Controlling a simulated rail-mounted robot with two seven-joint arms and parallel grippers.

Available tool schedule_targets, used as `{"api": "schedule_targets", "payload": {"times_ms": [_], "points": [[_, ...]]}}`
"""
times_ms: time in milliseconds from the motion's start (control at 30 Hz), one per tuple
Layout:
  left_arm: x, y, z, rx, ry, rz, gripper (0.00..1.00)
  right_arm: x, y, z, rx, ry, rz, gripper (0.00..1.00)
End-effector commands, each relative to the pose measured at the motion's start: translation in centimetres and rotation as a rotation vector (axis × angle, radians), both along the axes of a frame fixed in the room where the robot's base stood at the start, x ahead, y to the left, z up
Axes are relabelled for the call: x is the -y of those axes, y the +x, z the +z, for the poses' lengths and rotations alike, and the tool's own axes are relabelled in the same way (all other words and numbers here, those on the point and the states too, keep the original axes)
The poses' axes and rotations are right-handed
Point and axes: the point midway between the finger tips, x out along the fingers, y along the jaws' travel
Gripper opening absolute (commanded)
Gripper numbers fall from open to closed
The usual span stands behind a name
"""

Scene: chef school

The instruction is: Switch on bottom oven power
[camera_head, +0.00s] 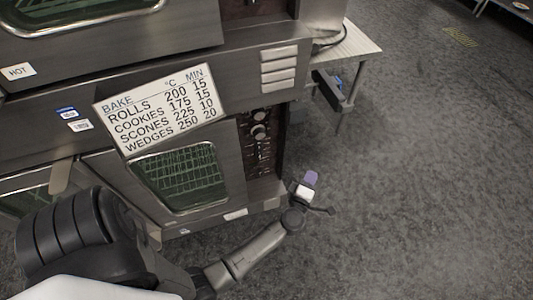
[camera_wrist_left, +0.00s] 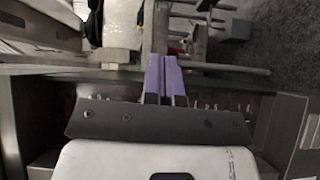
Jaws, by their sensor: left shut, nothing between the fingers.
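The bottom oven (camera_head: 240,172) is a steel unit with a green-tinted window (camera_head: 180,178) in its door. Its dark control panel (camera_head: 262,150) runs down the right side and bears round knobs (camera_head: 259,131) and small markings. I cannot make out which part is the power switch. My left gripper (camera_head: 310,178), with purple fingertips, is shut and empty to the right of the panel's lower part. In the left wrist view the purple fingers (camera_wrist_left: 165,78) are together, with a dark panel strip (camera_wrist_left: 225,102) behind them. My right gripper is not in view.
A top oven (camera_head: 110,45) sits above. A baking chart (camera_head: 160,108) with times and temperatures is fixed to the front, left of slotted vents (camera_head: 279,68). A light table (camera_head: 345,48) stands behind at right. The grey floor (camera_head: 430,180) is clear on the right.

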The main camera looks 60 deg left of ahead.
Motion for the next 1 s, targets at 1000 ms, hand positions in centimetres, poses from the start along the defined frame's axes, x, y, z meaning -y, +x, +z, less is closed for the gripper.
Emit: {"api": "schedule_targets", "payload": {"times_ms": [1000], "points": [[-6.9,-10.3,-3.2,-0.009,-0.167,0.793,0.00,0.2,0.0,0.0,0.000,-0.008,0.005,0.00]]}}
